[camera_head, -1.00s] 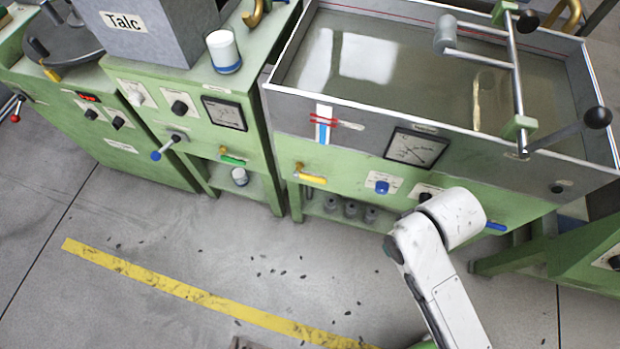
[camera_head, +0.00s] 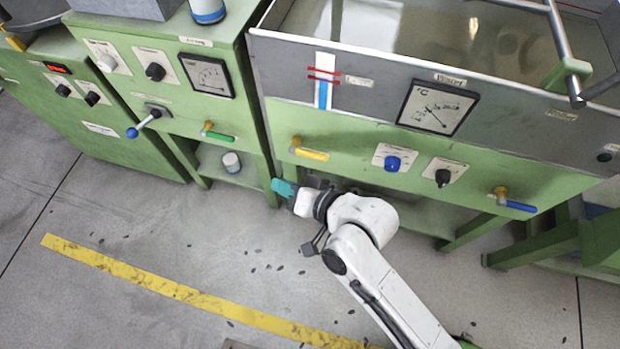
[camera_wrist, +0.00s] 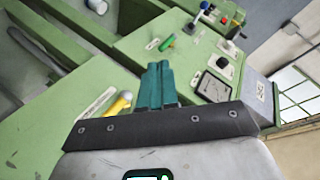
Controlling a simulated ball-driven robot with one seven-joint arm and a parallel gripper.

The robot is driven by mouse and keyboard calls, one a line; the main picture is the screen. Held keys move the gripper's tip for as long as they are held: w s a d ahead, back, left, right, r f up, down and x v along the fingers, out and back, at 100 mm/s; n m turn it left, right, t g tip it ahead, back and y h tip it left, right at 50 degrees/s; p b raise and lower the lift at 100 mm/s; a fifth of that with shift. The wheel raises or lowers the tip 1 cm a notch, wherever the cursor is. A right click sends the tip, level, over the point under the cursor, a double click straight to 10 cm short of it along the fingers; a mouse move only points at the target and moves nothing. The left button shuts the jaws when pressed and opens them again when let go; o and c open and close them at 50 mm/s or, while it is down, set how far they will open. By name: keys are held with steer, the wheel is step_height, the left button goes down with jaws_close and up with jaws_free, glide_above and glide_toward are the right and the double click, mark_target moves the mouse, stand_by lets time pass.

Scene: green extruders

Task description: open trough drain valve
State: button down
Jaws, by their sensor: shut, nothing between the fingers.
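The grey water trough (camera_head: 375,62) sits on a green frame with two lever valves on its front. One has a yellow lever (camera_head: 311,154) at the left, lying nearly level; it also shows in the wrist view (camera_wrist: 119,104) beside a label too small to read. The other has a blue lever (camera_head: 519,206) at the right, also nearly level. I cannot tell from labels which is the drain. My gripper (camera_head: 281,187) has teal fingers and is empty, just below and left of the yellow lever in the picture. In the wrist view its fingers (camera_wrist: 157,72) are together, apart from the yellow lever.
A blue knob (camera_head: 392,163), a black knob (camera_head: 443,177) and a dial (camera_head: 438,107) are on the trough front. The left machine has a green-handled valve (camera_head: 217,135) and a cup (camera_head: 231,161) on its shelf. The floor in front is open.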

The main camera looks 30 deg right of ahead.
mark_target(310, 154)
steer(key=w+a+f+m+t+h+b, duration=0.2)
steer(key=w+a+m+t+b, duration=0.3)
steer(key=m+t+b, duration=0.8)
steer(key=s+d+f+m+g+h+b, duration=0.2)
steer(key=s+f+m+g+h+b, duration=0.1)
steer(key=m+h, duration=0.7)
steer(key=s+d+f+m+g+h+b, duration=0.3)
steer(key=s+f+m+h+b, duration=0.3)
steer(key=m, duration=1)
step_height(310, 154, down, 4)
steer(key=g+h, duration=0.1)
steer(key=h, duration=0.4)
steer(key=shift+s+r+m+b, duration=0.2)
steer(key=shift+s+m+b, duration=0.1)
steer(key=shift+b, duration=0.1)
steer(key=b+x, duration=0.1)
steer(key=x, duration=1.3)
